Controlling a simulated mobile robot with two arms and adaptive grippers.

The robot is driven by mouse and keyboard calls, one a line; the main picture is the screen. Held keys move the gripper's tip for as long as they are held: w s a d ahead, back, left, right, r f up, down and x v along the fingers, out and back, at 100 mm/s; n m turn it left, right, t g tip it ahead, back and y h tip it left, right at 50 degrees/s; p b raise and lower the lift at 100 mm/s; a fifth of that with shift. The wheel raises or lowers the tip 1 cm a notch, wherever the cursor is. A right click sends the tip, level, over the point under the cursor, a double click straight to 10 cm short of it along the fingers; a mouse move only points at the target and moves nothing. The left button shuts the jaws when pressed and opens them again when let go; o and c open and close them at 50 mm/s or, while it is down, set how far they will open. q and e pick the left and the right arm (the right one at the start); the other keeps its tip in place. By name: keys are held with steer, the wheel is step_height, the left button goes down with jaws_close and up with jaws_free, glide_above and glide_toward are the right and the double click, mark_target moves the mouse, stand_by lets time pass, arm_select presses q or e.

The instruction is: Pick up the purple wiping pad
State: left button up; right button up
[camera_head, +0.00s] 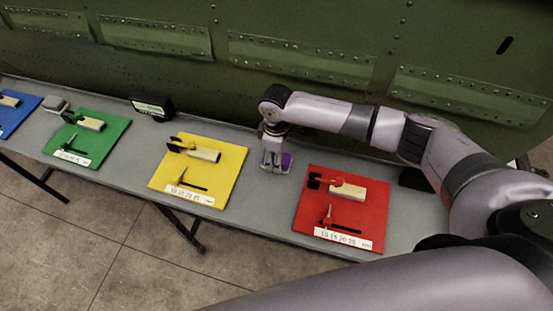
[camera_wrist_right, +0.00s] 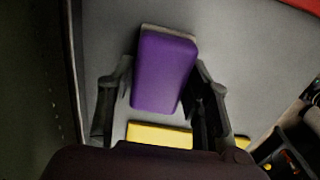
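The purple wiping pad (camera_wrist_right: 165,72) lies on the grey table. In the right wrist view it sits between the two fingers of my right gripper (camera_wrist_right: 163,88), with a narrow gap beside the left finger. The right finger is close to the pad's edge, and I cannot tell whether it touches. In the head view, the gripper (camera_head: 272,164) points down at the table and hides much of the pad, leaving a purple part (camera_head: 286,161) visible. The gripper looks open around the pad. My left gripper is not in view.
On the long grey table (camera_head: 270,207), a yellow mat (camera_head: 222,166) lies left of the gripper and a red mat (camera_head: 372,215) right, both holding tools. The green fuselage (camera_head: 190,68) stands behind.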

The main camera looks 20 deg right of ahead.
steer(key=c, duration=0.6)
steer(key=shift+r, duration=0.1)
step_height(320, 180, up, 20)
steer(key=b, duration=0.3)
